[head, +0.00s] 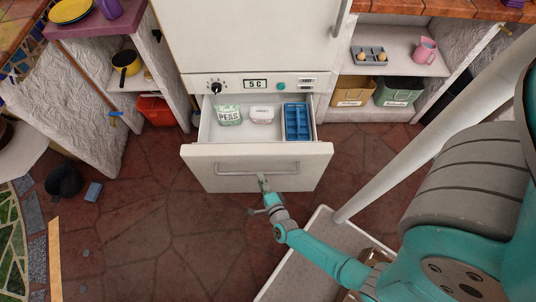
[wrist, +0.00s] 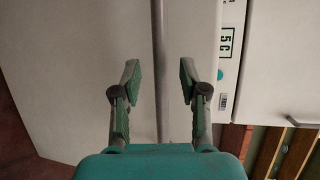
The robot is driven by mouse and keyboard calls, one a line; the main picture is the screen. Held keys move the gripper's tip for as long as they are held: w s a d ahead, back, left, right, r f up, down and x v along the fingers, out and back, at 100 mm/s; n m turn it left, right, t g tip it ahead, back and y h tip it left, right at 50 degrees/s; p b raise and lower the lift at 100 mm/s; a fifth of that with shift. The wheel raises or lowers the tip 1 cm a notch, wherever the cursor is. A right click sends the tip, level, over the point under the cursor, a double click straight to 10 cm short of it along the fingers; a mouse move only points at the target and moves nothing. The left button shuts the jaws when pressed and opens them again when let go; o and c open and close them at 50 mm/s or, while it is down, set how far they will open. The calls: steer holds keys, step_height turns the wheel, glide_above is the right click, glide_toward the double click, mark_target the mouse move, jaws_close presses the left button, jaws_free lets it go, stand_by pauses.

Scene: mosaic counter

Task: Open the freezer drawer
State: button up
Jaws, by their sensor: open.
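The freezer drawer (head: 225,155) is pulled out below the white fridge in the head view. Inside are a PEAS bag (head: 228,114), a white tub (head: 262,114) and a blue ice tray (head: 297,121). A grey bar handle (head: 225,172) crosses its front. My gripper (head: 263,183) is at the handle, right of its middle. In the wrist view, my gripper (wrist: 158,82) has its two green fingers spread, with the handle bar (wrist: 158,50) running between them. Both fingers look apart from the bar.
The control panel (head: 255,84) above the drawer reads 5 C. A dark pot (head: 63,180) and blue block (head: 93,191) lie on the floor, left.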

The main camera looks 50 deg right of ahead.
steer(key=v, duration=0.7)
steer(key=shift+s, duration=0.3)
steer(key=shift+a+r, duration=0.1)
stand_by(0.4)
